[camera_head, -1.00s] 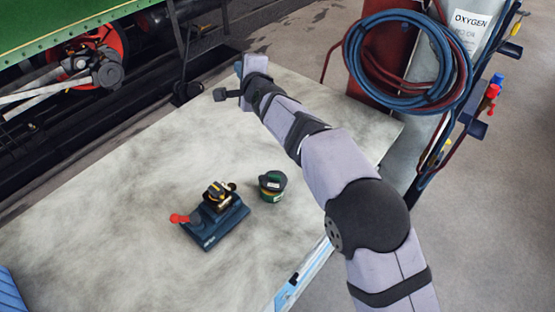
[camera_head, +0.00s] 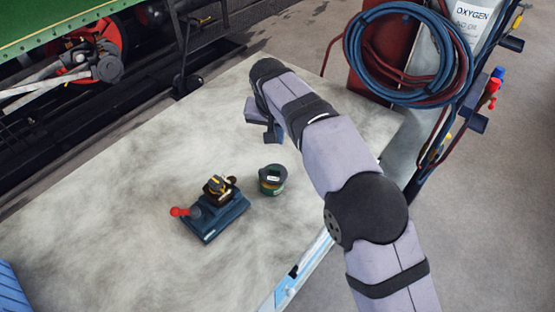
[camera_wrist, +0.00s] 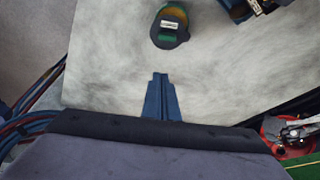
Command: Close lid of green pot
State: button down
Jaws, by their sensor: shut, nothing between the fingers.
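The green pot (camera_head: 272,181) stands on the pale table, right of the dark blue machine. It is small and dark green, with a dark rim, a pale label and an orange-brown patch. In the wrist view the pot (camera_wrist: 169,27) is at the top centre, with a white label and a green part. The lid's exact angle cannot be told at this size. My gripper (camera_head: 271,138) is above the table, behind the pot in the head view, and apart from it. In the wrist view its blue fingers (camera_wrist: 160,76) are together and empty, pointing toward the pot.
A dark blue machine (camera_head: 217,218) with a red knob stands close left of the pot. Coiled hoses (camera_head: 409,55) and gas cylinders stand beyond the table's right edge. The table (camera_head: 120,215) is bare at left and back.

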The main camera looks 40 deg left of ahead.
aim_at(277, 170)
jog(key=p+x, duration=0.3)
jog(key=x, duration=0.6)
jog(key=shift+w+f+p, duration=0.15)
jog(key=shift+f+p, duration=0.15)
jog(key=shift+s+d+f+p, duration=0.1)
jog(key=shift+s+d+p, duration=0.25)
jog(key=shift+s, duration=0.25)
jog(key=shift+s+d+r+p, duration=0.1)
jog(key=shift+s+d+p, duration=0.1)
jog(key=shift+s+p, duration=0.3)
jog(key=shift+s+d+f+p, duration=0.1)
jog(key=shift+s+d+p, duration=0.15)
jog(key=shift+s, duration=0.45)
jog(key=shift+s+d+f+m+h+b, duration=0.1)
jog(key=shift+s+d+m+h+b, duration=0.15)
jog(key=shift+m+b, duration=0.65)
jog(key=shift+s+f+m+b, duration=0.1)
jog(key=shift+s+m+b, duration=0.15)
jog(key=shift+b, duration=0.55)
jog(key=shift+s+d+m+h+b, duration=0.25)
jog(key=shift+m+h+b, duration=0.2)
jog(key=shift+m+b, duration=0.45)
jog(key=shift+s+d, duration=0.1)
jog(key=shift+s, duration=0.2)
jog(key=shift+b, duration=0.3)
